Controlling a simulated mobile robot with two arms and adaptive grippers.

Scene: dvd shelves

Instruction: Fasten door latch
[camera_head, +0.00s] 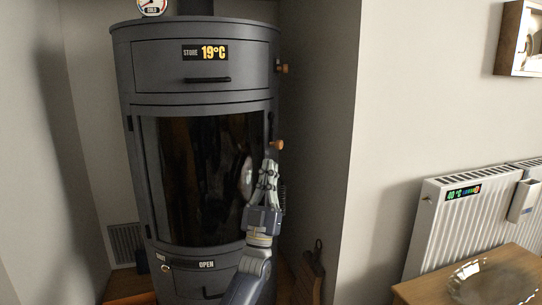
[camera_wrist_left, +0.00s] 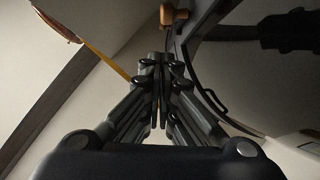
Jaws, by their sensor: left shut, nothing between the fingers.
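The dark grey stove (camera_head: 137,190) stands in the corner with a curved glass door (camera_head: 190,170). The door looks closed or nearly so; its right edge is partly hidden by my gripper. A wooden knob (camera_head: 277,144) sticks out at the door's upper right side, apparently the latch handle. It seems to be the wooden knob (camera_wrist_left: 173,15) at the top of the wrist view. My left gripper (camera_head: 268,170) points up just below this knob, apart from it. Its fingers (camera_wrist_left: 160,65) are shut and empty. My right gripper does not show.
Another wooden knob (camera_head: 282,69) is on the upper drawer's right side. A small lever sits beside the OPEN label (camera_head: 206,265) below the door. A wall rises close to the stove's right. A white radiator (camera_head: 450,225) and a wooden table (camera_head: 415,291) stand farther right.

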